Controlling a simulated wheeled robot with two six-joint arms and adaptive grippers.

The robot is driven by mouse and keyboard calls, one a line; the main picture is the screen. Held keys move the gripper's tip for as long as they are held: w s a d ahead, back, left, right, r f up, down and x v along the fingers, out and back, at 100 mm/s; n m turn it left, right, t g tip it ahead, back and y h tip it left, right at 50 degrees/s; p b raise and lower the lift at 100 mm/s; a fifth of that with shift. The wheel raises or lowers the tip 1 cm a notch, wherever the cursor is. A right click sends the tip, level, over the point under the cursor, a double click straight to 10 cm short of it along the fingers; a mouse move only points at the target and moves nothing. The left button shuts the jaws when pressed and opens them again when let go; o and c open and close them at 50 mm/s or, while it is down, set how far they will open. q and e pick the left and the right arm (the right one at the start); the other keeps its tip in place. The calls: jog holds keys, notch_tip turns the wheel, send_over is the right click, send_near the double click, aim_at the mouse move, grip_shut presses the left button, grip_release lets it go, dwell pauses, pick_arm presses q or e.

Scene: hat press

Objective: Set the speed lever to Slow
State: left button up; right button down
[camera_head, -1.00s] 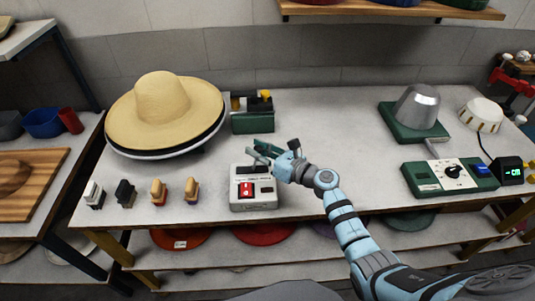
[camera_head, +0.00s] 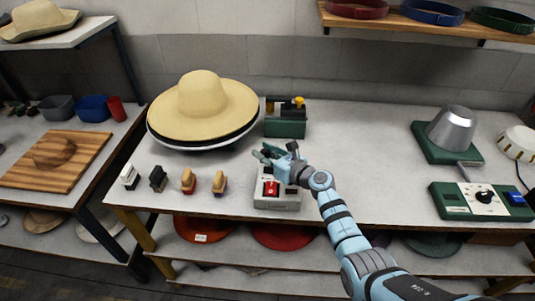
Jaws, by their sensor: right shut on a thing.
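A light grey control box (camera_head: 277,200) with a red switch (camera_head: 271,188) stands near the table's front edge. My right gripper (camera_head: 267,154) is over the back of this box, its fingers pointing left. It is shut on a small part there, which looks to be the speed lever. The fingers and wrist hide the lever, so its setting and any Slow mark cannot be read. My left gripper is not in view.
A straw hat (camera_head: 203,97) on a round stand is behind to the left. A dark green box (camera_head: 285,127) stands just behind my gripper. Several small brushes (camera_head: 189,181) line the front left. A green press base with a metal dome (camera_head: 451,127) and a dial panel (camera_head: 482,201) are at the right. The table between is clear.

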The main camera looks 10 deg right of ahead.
jog(key=shift+s+a+f, duration=0.1)
jog(key=shift+a+f, duration=0.25)
jog(key=c, duration=1.5)
grip_release()
jog(key=shift+o, duration=0.4)
jog(key=shift+a, duration=0.15)
jog(key=shift+r, duration=0.15)
jog(key=shift+s+d, duration=0.3)
jog(key=shift+d, duration=0.15)
jog(key=v, duration=1.1)
jog(key=shift+s+r, duration=0.15)
jog(key=shift+a, duration=0.1)
